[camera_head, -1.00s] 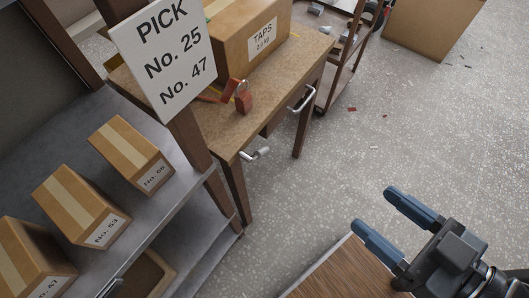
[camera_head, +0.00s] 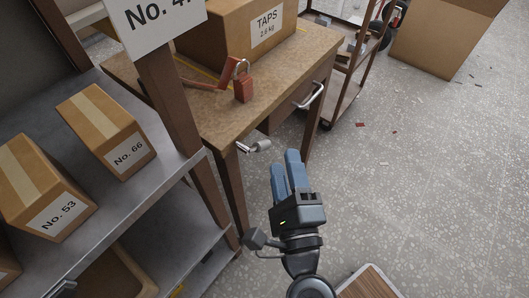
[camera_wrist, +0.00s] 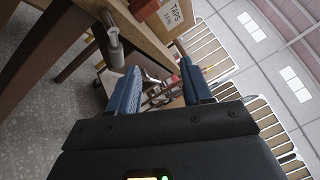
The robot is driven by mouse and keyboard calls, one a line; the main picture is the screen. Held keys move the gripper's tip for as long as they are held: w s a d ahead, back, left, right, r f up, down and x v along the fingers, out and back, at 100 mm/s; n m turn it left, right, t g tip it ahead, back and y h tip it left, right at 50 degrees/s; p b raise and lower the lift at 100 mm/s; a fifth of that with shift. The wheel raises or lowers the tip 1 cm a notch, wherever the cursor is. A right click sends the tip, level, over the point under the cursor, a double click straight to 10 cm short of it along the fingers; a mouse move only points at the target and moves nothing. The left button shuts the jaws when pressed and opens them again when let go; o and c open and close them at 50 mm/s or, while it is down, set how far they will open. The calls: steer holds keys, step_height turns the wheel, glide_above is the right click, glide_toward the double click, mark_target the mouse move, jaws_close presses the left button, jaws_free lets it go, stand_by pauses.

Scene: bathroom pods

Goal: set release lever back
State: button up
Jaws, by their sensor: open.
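The release lever (camera_head: 254,147) is a short metal bar with a grey grip, sticking out from the front edge of the wooden table. In the wrist view the lever (camera_wrist: 115,48) hangs just beyond and left of the left finger. My gripper (camera_head: 285,168) has blue fingers, points toward the table, and sits just right of and below the lever in the head view. In the wrist view my gripper (camera_wrist: 163,88) is open with nothing between its fingers. I cannot tell whether a finger touches the lever; it looks apart.
A drawer handle (camera_head: 312,94) juts out right of the lever. A shelf with labelled boxes (camera_head: 108,130) stands left. A trolley (camera_head: 350,75) is behind; open floor lies right.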

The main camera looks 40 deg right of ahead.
mark_target(259, 147)
steer(key=w+d+f+m+g, duration=0.1)
steer(key=w+f+m, duration=0.1)
steer(key=w, duration=0.4)
steer(key=w+d+f+m+g+b, duration=0.1)
steer(key=w+f+m, duration=0.2)
steer(key=w, duration=0.3)
steer(key=shift+d+m+h, duration=0.25)
steer(key=shift+m+h, duration=0.05)
steer(key=shift+m, duration=0.1)
steer(key=shift+f, duration=0.1)
steer(key=shift+c, duration=0.2)
jaws_close()
